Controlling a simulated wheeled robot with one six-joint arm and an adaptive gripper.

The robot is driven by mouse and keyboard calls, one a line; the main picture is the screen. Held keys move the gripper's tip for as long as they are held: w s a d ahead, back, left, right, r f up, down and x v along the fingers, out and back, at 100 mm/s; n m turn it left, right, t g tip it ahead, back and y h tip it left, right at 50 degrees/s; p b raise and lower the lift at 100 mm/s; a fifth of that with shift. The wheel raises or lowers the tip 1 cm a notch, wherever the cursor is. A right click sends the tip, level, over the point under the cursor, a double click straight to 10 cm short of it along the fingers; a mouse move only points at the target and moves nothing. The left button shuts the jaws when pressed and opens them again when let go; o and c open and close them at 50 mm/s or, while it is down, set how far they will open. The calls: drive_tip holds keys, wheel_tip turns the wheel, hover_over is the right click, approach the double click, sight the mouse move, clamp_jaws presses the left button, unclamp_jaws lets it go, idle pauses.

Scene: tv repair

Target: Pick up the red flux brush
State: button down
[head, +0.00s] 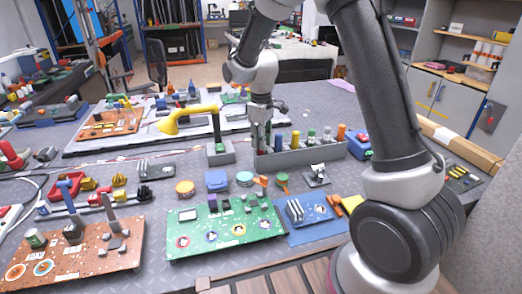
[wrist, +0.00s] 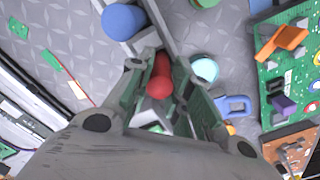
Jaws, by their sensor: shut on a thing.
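The red flux brush (wrist: 160,77) shows in the wrist view as a red rounded handle between my two fingers. My gripper (wrist: 158,100) is shut on it. In the head view my gripper (head: 261,137) points down at the left end of a long grey rack (head: 300,155). The red brush is hidden behind my fingers there. I cannot tell whether its lower end is still inside the rack.
Several upright coloured handles stand in the rack, with a blue one (wrist: 123,22) nearest my gripper. A yellow lamp-like tool (head: 190,115) stands to the left. A green circuit board (head: 224,226) lies in front. A blue box (head: 359,145) sits at the rack's right end.

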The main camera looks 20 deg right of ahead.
drive_tip(key=shift+r, duration=0.1)
wheel_tip(320, 180, up, 10)
drive_tip(key=shift+f, duration=0.1)
idle(0.3)
idle(0.4)
idle(1.7)
